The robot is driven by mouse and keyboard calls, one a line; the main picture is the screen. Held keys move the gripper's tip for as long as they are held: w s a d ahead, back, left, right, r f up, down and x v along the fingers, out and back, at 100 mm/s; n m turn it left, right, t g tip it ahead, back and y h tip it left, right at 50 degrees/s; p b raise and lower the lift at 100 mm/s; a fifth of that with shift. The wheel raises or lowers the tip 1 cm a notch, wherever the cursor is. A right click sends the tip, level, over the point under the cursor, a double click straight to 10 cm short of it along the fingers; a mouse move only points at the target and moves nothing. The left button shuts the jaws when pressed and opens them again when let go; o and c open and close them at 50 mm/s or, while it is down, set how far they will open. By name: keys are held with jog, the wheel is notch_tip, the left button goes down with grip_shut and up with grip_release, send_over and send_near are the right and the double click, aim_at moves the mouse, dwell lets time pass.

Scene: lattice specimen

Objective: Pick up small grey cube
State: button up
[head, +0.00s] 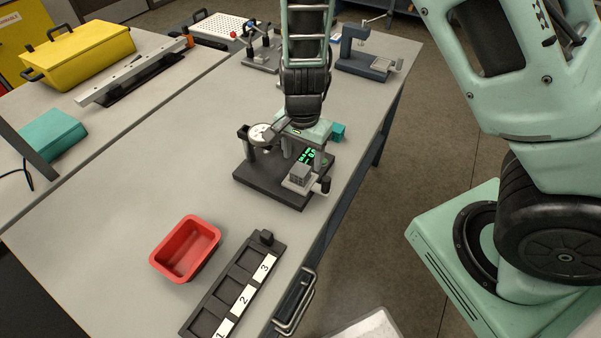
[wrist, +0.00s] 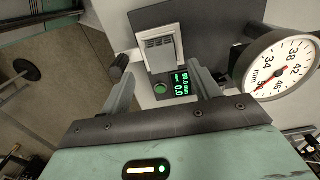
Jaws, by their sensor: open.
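The small grey cube (head: 299,173) sits on a light square plate of a dark-based measuring device, on its near right side. It has a ribbed, lattice-like face and also shows in the wrist view (wrist: 160,56), top centre. My gripper (wrist: 162,82) is open, with its two fingers apart and nothing between them. In the wrist view, the cube lies just beyond the fingertips, roughly between their lines. In the head view, my gripper (head: 300,148) is over the device, behind the cube, and partly hides the device.
The device's base (head: 270,192) carries a round dial (wrist: 282,66), a green-lit display (wrist: 180,84) and a side knob (wrist: 120,66). A red tray (head: 187,248) and a numbered black rack (head: 236,290) stand nearer on the table. Free table lies left of the device.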

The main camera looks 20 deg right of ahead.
aim_at(300, 169)
jog(key=shift+a+f+p, duration=0.2)
jog(key=shift+f+p, duration=0.2)
jog(key=shift+f, duration=2.2)
jog(key=c, duration=1.1)
